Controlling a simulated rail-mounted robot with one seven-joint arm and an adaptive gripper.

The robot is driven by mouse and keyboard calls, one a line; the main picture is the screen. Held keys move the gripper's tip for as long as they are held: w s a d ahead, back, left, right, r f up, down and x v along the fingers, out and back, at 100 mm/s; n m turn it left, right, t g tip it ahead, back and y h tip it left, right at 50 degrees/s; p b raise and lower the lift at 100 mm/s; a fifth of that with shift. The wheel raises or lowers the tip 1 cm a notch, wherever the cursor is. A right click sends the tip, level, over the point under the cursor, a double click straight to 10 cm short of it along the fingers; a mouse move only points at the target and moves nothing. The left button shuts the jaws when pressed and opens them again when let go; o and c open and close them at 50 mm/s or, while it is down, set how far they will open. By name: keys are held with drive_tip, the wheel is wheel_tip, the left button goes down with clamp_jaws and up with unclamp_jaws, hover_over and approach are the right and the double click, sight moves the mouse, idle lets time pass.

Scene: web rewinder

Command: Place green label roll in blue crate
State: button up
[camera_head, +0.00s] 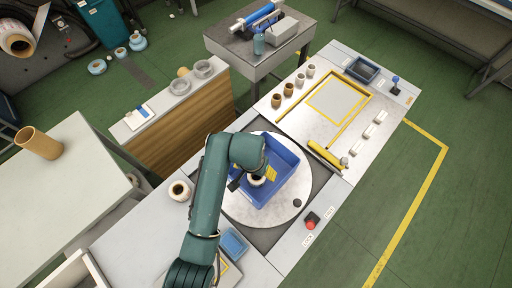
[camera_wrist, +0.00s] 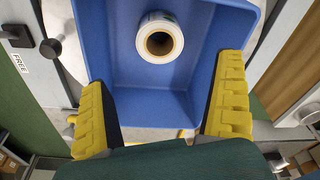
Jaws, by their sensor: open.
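The blue crate (camera_head: 288,186) sits on a round grey turntable. It fills much of the wrist view (camera_wrist: 125,75). A white label roll with a brown core (camera_wrist: 160,38) stands inside the crate near the wall at the top of the wrist view. Its label colour is hard to make out. In the head view the roll (camera_head: 257,181) shows just under my gripper (camera_head: 254,174). My gripper (camera_wrist: 162,75) is open over the crate. Its yellow fingers are wide apart, and no finger visibly touches the roll.
A red button (camera_head: 312,220) and a dark knob (camera_head: 297,203) are at the right. Small cups (camera_head: 288,90) and a yellow-framed plate (camera_head: 338,101) lie farther back.

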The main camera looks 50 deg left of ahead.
wheel_tip(320, 180, up, 2)
drive_tip(key=shift+s+d, duration=0.1)
drive_tip(key=shift+s, duration=0.05)
drive_tip(key=w+d+r+m+t+y, duration=0.1)
drive_tip(key=w+d+r+t, duration=0.3)
drive_tip(key=r, duration=0.4)
drive_tip(key=w+d+r+m+t+y, duration=0.1)
drive_tip(key=w+d+r+t, duration=0.25)
drive_tip(key=w+r, duration=0.35)
drive_tip(key=w+d+r+m+t+y, duration=0.1)
drive_tip(key=w+d+r+t, duration=0.3)
drive_tip(key=r, duration=0.4)
drive_tip(key=s+d+r+m+t+h, duration=0.1)
drive_tip(key=s+d+r+t, duration=0.3)
drive_tip(key=d+r, duration=0.5)
drive_tip(key=s+d+r+m+t+h, duration=0.2)
drive_tip(key=d+r, duration=0.7)
drive_tip(key=r, duration=0.7)
drive_tip(key=s+t+h, duration=0.1)
drive_tip(key=s+t, duration=0.1)
drive_tip(key=t, duration=0.1)
drive_tip(key=shift+s+d+r+m, duration=0.3)
drive_tip(key=shift+s+d, duration=0.05)
drive_tip(key=shift+s, duration=0.05)
